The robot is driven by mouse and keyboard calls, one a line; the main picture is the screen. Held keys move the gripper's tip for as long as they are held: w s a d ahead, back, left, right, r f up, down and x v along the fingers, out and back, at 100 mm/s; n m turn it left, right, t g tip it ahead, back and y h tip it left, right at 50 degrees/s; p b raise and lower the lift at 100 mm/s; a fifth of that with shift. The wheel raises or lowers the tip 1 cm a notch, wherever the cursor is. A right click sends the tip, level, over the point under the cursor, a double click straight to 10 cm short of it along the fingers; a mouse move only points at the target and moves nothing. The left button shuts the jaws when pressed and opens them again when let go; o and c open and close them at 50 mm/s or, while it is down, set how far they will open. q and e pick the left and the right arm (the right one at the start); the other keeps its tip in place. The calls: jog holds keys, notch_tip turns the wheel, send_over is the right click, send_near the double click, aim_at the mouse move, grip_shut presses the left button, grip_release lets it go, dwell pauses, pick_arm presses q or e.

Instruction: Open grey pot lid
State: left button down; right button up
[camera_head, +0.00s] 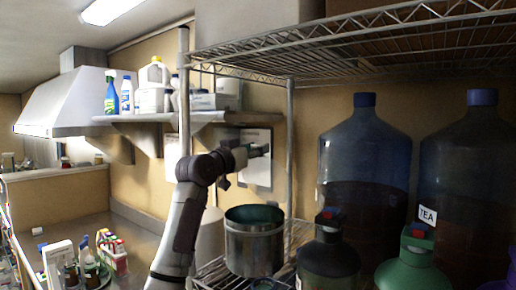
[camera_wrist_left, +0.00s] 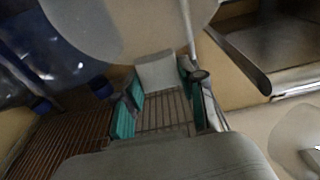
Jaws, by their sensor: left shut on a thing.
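The grey pot (camera_head: 254,246) stands on the wire shelf in the head view. Its top is uncovered and its dark green inside shows. My left gripper (camera_head: 262,150) is raised above the pot, in front of a paper sheet on the wall. In the left wrist view its green-padded fingers (camera_wrist_left: 158,98) are shut on a pale block (camera_wrist_left: 158,72). This block seems joined to a large pale grey rounded shape, which looks like the pot lid (camera_wrist_left: 130,28). The lid cannot be made out clearly in the head view. My right gripper is not in view.
Large dark jugs (camera_head: 365,150) stand right of the pot. A dark bottle (camera_head: 328,255) and a green bottle (camera_head: 412,270) are in front. A wire shelf (camera_head: 390,32) hangs above, and a metal post (camera_head: 290,150) rises behind the pot. A wall shelf with bottles (camera_head: 153,88) is at left.

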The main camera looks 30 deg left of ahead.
pick_arm(q)
jog(key=shift+w, duration=0.1)
jog(key=shift+f, duration=0.1)
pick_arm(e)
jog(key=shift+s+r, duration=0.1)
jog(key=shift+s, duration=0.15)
pick_arm(q)
jog(key=c, duration=0.6)
grip_release()
jog(key=shift+c, duration=0.2)
jog(key=shift+s, duration=0.2)
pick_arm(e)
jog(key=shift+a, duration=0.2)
pick_arm(q)
jog(key=s+f, duration=0.1)
jog(key=s, duration=1)
jog(key=shift+s+a, duration=0.4)
jog(key=shift+a, duration=0.05)
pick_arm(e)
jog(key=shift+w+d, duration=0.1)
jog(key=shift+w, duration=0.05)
pick_arm(q)
jog(key=shift+f, duration=0.15)
